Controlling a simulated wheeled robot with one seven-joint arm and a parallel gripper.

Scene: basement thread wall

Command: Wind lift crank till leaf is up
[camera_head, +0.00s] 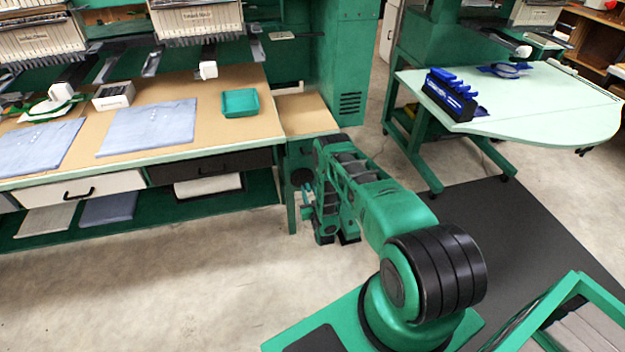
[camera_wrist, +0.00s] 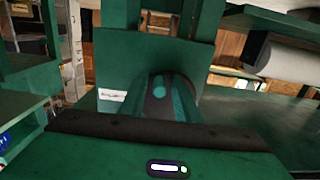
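A narrow tan-topped section (camera_head: 307,115) adjoins the right end of the long worktable; it may be the leaf, and I cannot tell whether it is level. My arm reaches toward that end. My gripper (camera_head: 310,210) is beside and below the section, close to the table's green leg (camera_head: 291,190). Its fingers are small and partly hidden by my arm, so I cannot tell whether they are open. No crank shows clearly in the head view. The wrist view shows a rounded grey-green part (camera_wrist: 165,95) in the middle, whose nature I cannot tell.
The worktable (camera_head: 200,145) carries folded blue shirts (camera_head: 147,128) and a green tray (camera_head: 240,103). A pale green table (camera_head: 540,110) with a blue rack (camera_head: 448,95) stands at the right. A green-framed bin (camera_head: 545,320) is near front right. The concrete floor at left front is clear.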

